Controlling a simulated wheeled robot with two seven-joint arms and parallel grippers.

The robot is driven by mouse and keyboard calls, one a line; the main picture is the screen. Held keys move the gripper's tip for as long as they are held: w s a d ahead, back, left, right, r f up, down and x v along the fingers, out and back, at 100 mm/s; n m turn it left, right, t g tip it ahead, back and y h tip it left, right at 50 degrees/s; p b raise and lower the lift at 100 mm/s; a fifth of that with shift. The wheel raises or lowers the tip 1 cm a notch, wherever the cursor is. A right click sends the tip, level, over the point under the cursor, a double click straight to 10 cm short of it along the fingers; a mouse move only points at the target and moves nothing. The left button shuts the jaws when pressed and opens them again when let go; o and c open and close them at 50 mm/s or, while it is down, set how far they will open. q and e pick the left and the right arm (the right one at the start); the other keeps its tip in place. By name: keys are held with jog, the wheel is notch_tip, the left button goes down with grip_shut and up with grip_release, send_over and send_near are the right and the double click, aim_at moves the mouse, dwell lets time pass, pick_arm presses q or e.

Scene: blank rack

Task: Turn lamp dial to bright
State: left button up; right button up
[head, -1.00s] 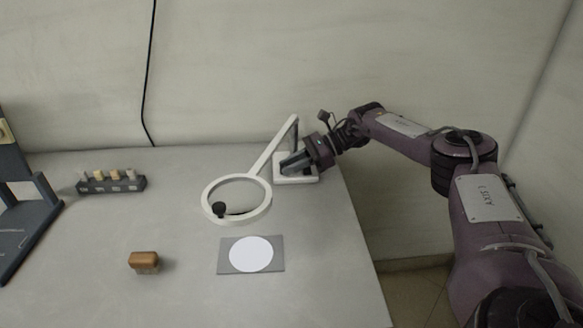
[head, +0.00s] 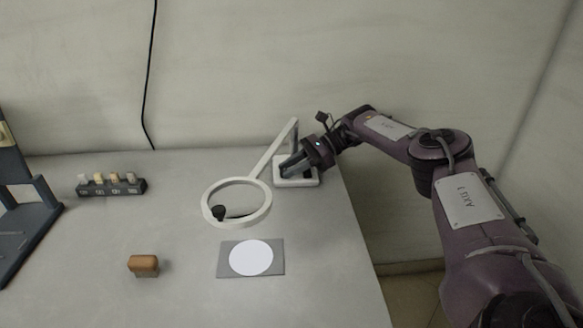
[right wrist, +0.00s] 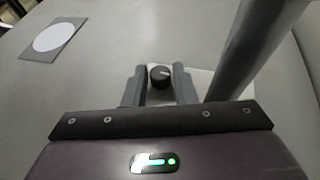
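The white ring lamp (head: 264,193) stands at the back right of the table, its slanted arm rising from a square white base (head: 306,183). Its black round dial (right wrist: 160,76), with a pale pointer mark, shows in the right wrist view. My right gripper (head: 287,171) is low over the base. In the right wrist view its two fingers (right wrist: 160,85) are apart, one on each side of the dial. I cannot tell whether they touch it. In the head view the dial is hidden by the gripper. My left gripper is not in view.
A grey card with a white disc (head: 251,258) lies in front of the lamp. A small black object (head: 219,212) shows inside the ring. A brown block (head: 144,265), a dark rack with several pegs (head: 112,186) and a dark stand (head: 30,215) are to the left.

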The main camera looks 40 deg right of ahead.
jog(key=o, duration=0.3)
jog(key=shift+s, duration=0.1)
jog(key=shift+m+t, duration=0.3)
jog(key=shift+s+m+t+h, duration=0.15)
jog(key=shift+m+t+h, duration=0.15)
jog(key=shift+m+t, duration=0.35)
jog(key=shift+a+f+m+t+h+p, duration=0.1)
jog(key=shift+m+t+h+p, duration=0.2)
jog(key=shift+m+t+p, duration=0.1)
jog(key=shift+s+m+t, duration=0.1)
jog(key=shift+m+t, duration=0.15)
jog(key=shift+t, duration=0.1)
